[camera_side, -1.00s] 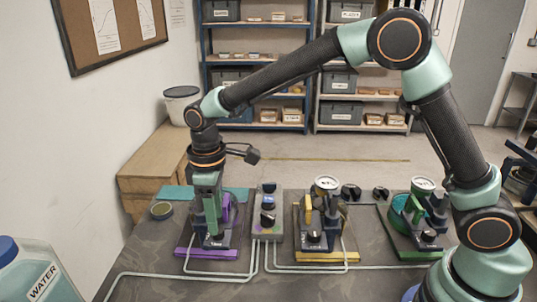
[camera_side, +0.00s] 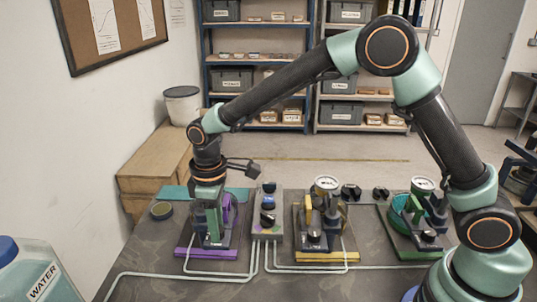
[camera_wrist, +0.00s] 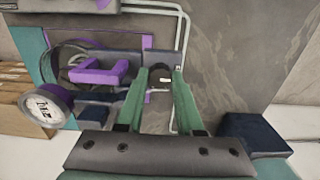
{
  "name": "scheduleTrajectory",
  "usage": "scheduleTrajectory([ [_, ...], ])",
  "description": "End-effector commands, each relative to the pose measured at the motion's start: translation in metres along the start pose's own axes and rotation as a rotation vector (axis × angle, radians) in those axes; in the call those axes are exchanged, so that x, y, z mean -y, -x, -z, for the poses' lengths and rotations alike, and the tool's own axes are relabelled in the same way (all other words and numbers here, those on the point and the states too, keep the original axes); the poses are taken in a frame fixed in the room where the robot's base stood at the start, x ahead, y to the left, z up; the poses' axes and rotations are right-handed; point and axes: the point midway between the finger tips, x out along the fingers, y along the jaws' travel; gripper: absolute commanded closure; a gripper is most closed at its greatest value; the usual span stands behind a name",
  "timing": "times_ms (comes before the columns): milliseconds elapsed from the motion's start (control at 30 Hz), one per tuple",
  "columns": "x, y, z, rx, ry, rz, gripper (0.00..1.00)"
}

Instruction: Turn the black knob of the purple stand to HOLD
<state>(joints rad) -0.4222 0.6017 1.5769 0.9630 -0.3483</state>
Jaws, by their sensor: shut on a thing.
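The purple stand (camera_side: 207,253) is at the left of the row on the table, with a purple front bar. My gripper (camera_side: 213,238) points down at its front. In the wrist view the purple stand (camera_wrist: 98,73) lies left of my fingers, with a round gauge (camera_wrist: 42,112) at its side. The black knob (camera_wrist: 160,71) shows between the tips of my two green fingers (camera_wrist: 161,82), which are shut on it. A small white mark shows by the knob. In the side view my fingers hide the knob, and the HOLD label is not readable.
A grey block with dark knobs (camera_side: 267,226) stands close to the right of the purple stand. The yellow stand (camera_side: 326,257) and green stand (camera_side: 405,250) are further right. Pale pipes (camera_side: 180,277) run along the front. A water jug (camera_side: 35,272) is at front left.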

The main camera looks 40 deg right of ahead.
Motion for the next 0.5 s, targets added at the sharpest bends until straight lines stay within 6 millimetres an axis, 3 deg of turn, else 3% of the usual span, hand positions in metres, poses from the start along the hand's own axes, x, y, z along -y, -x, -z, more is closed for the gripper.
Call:
scheduleTrajectory([
  [500,-0.0001,0.0012,0.0003,0.0,-0.331,0.0,1.0],
])
